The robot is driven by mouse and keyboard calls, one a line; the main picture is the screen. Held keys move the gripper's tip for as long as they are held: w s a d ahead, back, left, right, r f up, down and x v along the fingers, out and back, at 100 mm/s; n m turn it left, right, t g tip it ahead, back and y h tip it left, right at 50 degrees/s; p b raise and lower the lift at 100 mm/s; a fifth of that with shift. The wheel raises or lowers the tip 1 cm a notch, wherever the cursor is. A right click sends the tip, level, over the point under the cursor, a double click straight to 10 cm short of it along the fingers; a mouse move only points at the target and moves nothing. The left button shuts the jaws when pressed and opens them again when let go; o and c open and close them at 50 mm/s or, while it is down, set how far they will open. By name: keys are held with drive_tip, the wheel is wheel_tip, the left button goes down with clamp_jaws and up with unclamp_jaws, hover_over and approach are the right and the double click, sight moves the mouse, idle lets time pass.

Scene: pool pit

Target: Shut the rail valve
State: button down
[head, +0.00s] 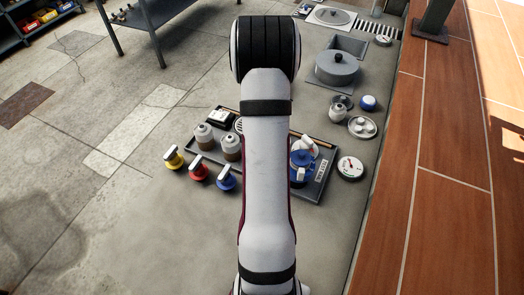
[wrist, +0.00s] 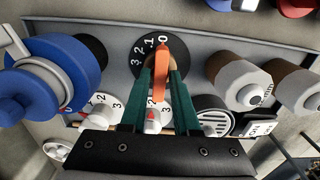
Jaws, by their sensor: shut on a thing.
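In the wrist view, my gripper (wrist: 157,78) has its two green fingers closed around an orange lever (wrist: 161,68). The lever stands on a round black dial (wrist: 185,52) marked 0, 1, 2 and 3 in white. Its far tip lies at or very near the 0 mark. The dial sits on a grey tray (wrist: 215,40). In the head view my own arm hides the gripper, the lever and the dial.
A blue-bodied fitting with a pale handle (wrist: 58,72) stands left of the dial, brown-and-white bottles (wrist: 243,82) right. White dials (wrist: 103,104) lie close to the fingers. Yellow (head: 174,158), red (head: 198,169) and blue (head: 226,178) knobs stand beside the tray.

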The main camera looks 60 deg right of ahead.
drive_tip(key=shift+m, duration=0.5)
drive_tip(key=c, duration=0.8)
unclamp_jaws()
drive_tip(key=shift+r, duration=0.1)
wheel_tip(320, 180, up, 16)
